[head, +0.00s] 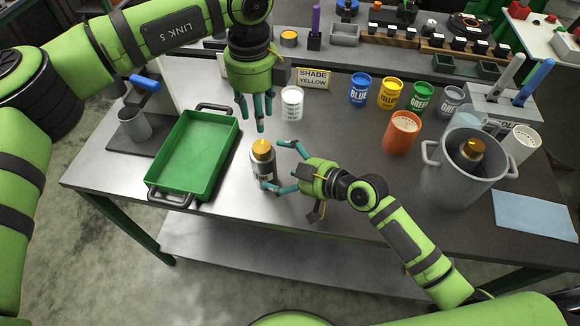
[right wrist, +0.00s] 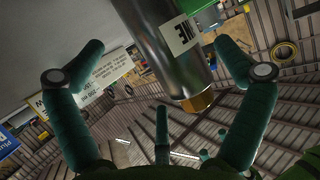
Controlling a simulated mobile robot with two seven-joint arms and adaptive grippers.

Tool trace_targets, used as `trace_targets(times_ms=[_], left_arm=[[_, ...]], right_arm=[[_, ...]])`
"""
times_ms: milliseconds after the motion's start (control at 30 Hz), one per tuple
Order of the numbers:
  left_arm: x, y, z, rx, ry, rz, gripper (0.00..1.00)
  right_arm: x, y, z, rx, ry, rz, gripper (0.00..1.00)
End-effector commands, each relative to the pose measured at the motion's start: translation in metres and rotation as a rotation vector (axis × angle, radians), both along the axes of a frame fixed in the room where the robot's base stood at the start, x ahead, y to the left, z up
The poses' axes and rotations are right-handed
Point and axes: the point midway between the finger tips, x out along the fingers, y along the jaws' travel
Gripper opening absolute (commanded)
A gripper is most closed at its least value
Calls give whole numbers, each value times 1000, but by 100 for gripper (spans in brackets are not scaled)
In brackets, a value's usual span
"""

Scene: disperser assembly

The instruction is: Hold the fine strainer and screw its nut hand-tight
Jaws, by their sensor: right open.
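The fine strainer (head: 262,167) is a dark metal cylinder with a pale label, standing upright on the bench right of the green tray. Its brass nut (head: 262,147) sits on top. In the right wrist view the strainer (right wrist: 160,35) hangs into the picture with the nut (right wrist: 196,102) at its end; the label is only partly readable. My right gripper (head: 274,165) is open, with its fingers spread to either side of the strainer and not closed on it. My left gripper (head: 255,112) hangs above and behind the nut, fingers pointing down, apart and empty.
The green tray (head: 236,128) lies left of the strainer. A white cup (head: 292,103) and a "SHADE YELLOW" sign (head: 313,79) stand behind. An orange cup (head: 402,132) and a large grey pot (head: 428,184) holding another brass-topped part (head: 473,149) are to the right. The bench's front middle is clear.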

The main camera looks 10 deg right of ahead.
Motion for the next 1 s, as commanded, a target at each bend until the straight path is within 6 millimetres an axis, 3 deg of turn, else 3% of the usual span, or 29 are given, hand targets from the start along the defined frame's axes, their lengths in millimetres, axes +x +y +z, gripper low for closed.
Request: trace_targets(times_ms=[300,667,700,867,900,933,967,1000], left_arm=[[0,0,0,0,0,0,39],[0,0,0,0,0,0,39],[0,0,0,0,0,0,39],[0,0,0,0,0,0,39],[0,0,0,0,0,0,39],[0,0,0,0,0,0,39],[0,0,0,0,0,0,39],[0,0,0,0,0,0,39]], right_arm=[[27,29,-16,1,1,-2,100],[31,33,-19,-2,-1,-1,100],[31,33,-19,-2,-1,-1,92],[31,33,-19,-1,0,-2,28],[31,33,-19,-1,0,-2,22],[30,33,-19,-1,0,-2,22],[30,33,-19,-1,1,-2,69],[30,33,-19,-1,1,-2,53]])
